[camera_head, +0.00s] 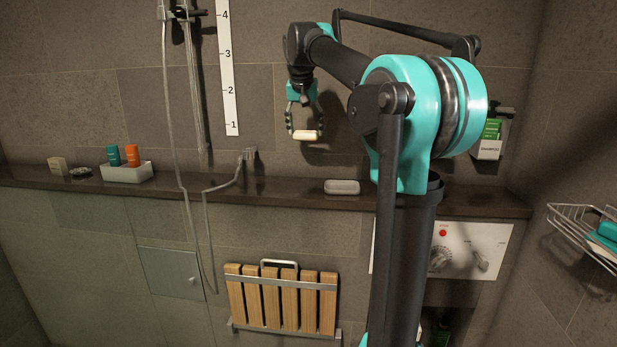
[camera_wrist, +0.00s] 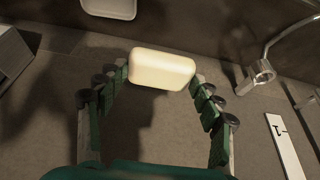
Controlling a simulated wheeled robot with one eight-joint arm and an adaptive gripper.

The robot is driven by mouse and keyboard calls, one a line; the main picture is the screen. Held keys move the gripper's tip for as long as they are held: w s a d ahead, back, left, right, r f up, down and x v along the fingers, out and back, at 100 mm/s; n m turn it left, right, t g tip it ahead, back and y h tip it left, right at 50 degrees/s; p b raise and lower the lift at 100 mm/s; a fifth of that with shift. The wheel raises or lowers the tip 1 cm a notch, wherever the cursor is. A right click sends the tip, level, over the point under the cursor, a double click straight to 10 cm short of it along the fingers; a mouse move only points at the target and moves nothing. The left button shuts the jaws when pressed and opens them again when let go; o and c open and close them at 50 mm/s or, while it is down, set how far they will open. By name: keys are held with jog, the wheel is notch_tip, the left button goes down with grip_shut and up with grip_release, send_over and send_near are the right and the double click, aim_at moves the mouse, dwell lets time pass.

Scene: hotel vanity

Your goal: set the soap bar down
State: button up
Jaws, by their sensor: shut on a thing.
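The soap bar (camera_head: 307,135) is a cream-coloured rounded block held in the air above the dark ledge. It also shows in the wrist view (camera_wrist: 162,69). My gripper (camera_head: 304,131) is shut on it, with one finger at each end of the bar. In the wrist view my gripper (camera_wrist: 160,76) has its two green-and-grey fingers at the left and right ends of the soap. A white soap dish (camera_head: 342,187) sits on the ledge, below and to the right of the held soap. Part of it shows at the top of the wrist view (camera_wrist: 108,8).
The dark ledge (camera_head: 275,191) runs along the tiled wall. A white tray (camera_head: 127,173) with orange and teal bottles stands at its left. A shower hose (camera_head: 183,180) and wall fitting are left of my gripper. A wire basket (camera_head: 580,222) hangs at the right. A folded wooden seat (camera_head: 282,300) is below.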

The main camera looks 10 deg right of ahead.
notch_tip(320, 180, down, 16)
jog(key=shift+f, duration=0.1)
dwell(0.4)
jog(key=shift+f, duration=0.2)
jog(key=o, duration=1.2)
jog(key=shift+r, duration=0.1)
jog(key=v, duration=1.1)
jog(key=shift+r, duration=0.3)
jog(key=shift+o, duration=0.4)
jog(key=v, duration=0.3)
jog(key=w+v, duration=0.1)
jog(key=v, duration=0.1)
jog(key=shift+s+r, duration=0.1)
jog(key=shift+r, duration=0.2)
jog(key=x, duration=1.1)
jog(key=shift+f, duration=0.25)
jog(key=shift+s+x, duration=0.2)
jog(key=shift+x, duration=1.2)
jog(key=shift+s+x, duration=0.15)
jog(key=shift+x, duration=1.3)
